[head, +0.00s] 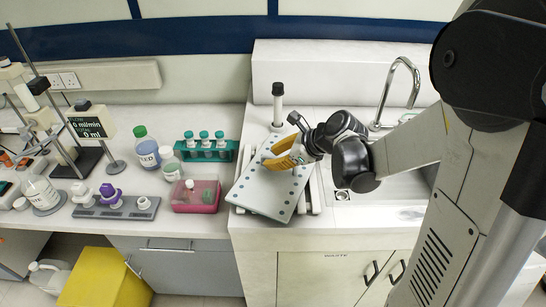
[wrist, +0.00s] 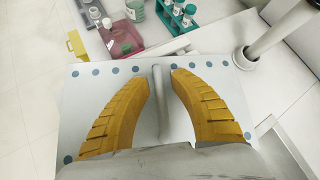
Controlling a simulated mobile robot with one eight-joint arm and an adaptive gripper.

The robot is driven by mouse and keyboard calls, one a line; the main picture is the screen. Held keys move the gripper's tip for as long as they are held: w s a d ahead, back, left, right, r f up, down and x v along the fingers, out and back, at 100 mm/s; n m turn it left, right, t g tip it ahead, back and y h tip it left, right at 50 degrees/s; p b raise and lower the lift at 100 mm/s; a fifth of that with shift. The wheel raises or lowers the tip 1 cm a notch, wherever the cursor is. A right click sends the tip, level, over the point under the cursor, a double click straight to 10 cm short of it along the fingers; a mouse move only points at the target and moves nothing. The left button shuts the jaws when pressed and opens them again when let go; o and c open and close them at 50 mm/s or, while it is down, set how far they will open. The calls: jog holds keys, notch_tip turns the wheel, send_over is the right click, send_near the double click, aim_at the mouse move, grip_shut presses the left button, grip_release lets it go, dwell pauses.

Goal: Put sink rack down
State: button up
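The sink rack (head: 262,200) is a pale flat plate with rows of dark teal dots. It sits at an angle on or just above the counter left of the sink, and I cannot tell if it rests fully. It fills much of the wrist view (wrist: 92,90), with a grey bar handle (wrist: 158,95) standing along its middle. My gripper (head: 272,155) is over the rack. In the wrist view its yellow fingers (wrist: 159,74) stand on both sides of the handle with visible gaps, so it appears open around the handle.
A white stand with a dark-topped post (head: 278,105) is behind the rack. The sink (head: 385,188) and tap (head: 400,70) are to the right. A pink box (head: 195,197), a green tube rack (head: 208,152) and bottles (head: 146,150) stand to the left. White rails (head: 315,190) show beside the rack.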

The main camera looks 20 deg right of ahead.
jog(key=p+v, duration=0.4)
jog(key=v, duration=0.7)
jog(key=s+a+r+n+h+b, duration=0.1)
jog(key=s+a+n+h, duration=0.1)
jog(key=s+n, duration=0.5)
jog(key=s+a+r+n+h+b, duration=0.1)
jog(key=s+n, duration=0.6)
jog(key=n, duration=1.1)
jog(key=shift+s+a+r+h, duration=0.25)
jog(key=shift+a+h, duration=0.65)
jog(key=shift+h, duration=0.5)
